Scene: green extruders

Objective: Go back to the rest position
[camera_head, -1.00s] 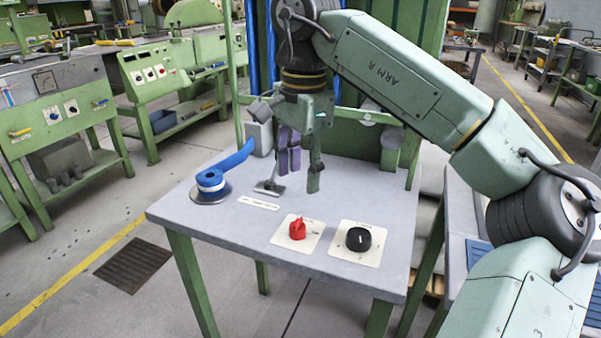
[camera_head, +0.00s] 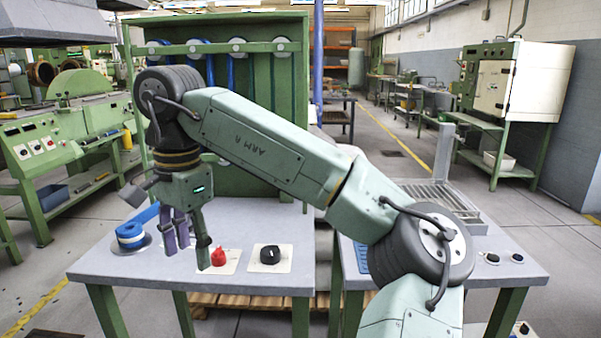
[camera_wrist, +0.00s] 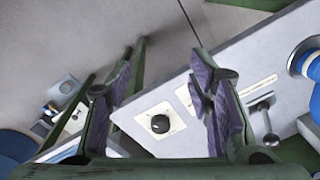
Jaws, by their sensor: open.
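My gripper (camera_head: 187,247) hangs at the end of my bent arm, fingers pointing down, over the left grey table (camera_head: 125,268). Its purple-padded fingers stand apart with nothing between them; they also show in the wrist view (camera_wrist: 168,60). In the head view one fingertip is just left of a red knob (camera_head: 219,258) and overlaps its white plate. How high the fingers are above the tabletop is hard to tell. A black knob (camera_head: 270,255) on a white plate is to the right and also shows in the wrist view (camera_wrist: 160,124), between the fingers.
In the wrist view a small lever (camera_wrist: 265,118) stands beside the right finger. A tall green cabinet (camera_head: 255,150) rises behind. A second table (camera_head: 510,265) with a metal rack (camera_head: 440,195) is right.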

